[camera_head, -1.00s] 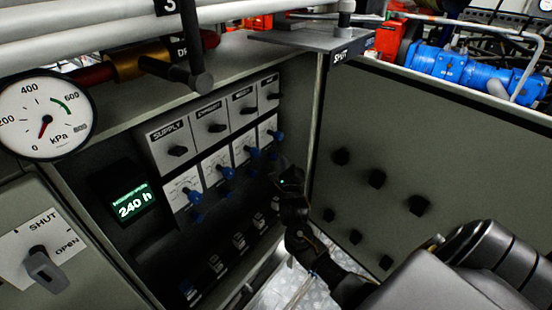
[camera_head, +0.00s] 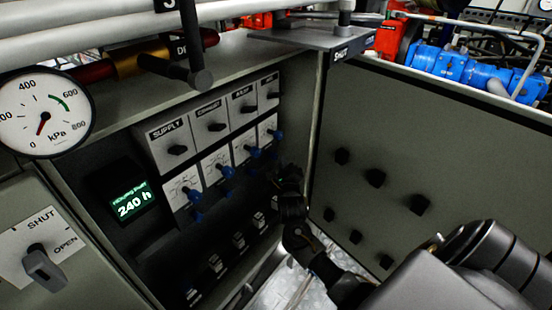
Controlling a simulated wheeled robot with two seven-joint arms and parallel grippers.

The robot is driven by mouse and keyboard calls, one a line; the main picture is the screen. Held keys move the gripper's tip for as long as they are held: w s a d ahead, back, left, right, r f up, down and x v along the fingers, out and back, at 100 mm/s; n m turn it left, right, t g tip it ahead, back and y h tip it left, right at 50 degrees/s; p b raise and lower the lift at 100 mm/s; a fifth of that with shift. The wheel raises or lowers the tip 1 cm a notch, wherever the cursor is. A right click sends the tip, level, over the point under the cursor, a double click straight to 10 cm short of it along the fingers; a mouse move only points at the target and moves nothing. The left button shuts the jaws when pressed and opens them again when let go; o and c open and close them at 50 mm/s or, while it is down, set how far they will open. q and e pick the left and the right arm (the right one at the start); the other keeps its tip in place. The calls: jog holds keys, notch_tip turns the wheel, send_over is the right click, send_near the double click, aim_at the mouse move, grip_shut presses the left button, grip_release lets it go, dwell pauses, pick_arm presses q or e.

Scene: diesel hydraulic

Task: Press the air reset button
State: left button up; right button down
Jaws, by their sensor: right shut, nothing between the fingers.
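An open cabinet holds a row of labelled panels with black knobs, the leftmost marked SUPPLY (camera_head: 168,130). Below them is a row of white plates with blue knobs (camera_head: 226,172). Lower still is a row of small pale-faced controls (camera_head: 215,263). I cannot read which control is the air reset button. My right gripper (camera_head: 286,178) is shut and empty, dark against the cabinet's right end, beside the rightmost lower controls. Its tips are hard to make out, and I cannot tell whether they touch anything. My left gripper is not in view.
The open cabinet door (camera_head: 440,170) with several black knobs stands right of my arm. A pressure gauge (camera_head: 42,113) and a SHUT/OPEN lever (camera_head: 44,268) are at left. A lit display (camera_head: 131,203) reads 240 h. Pipes and a valve handle (camera_head: 196,65) cross above.

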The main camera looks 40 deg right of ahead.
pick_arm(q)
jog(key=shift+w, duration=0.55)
pick_arm(e)
jog(key=shift+w, duration=0.1)
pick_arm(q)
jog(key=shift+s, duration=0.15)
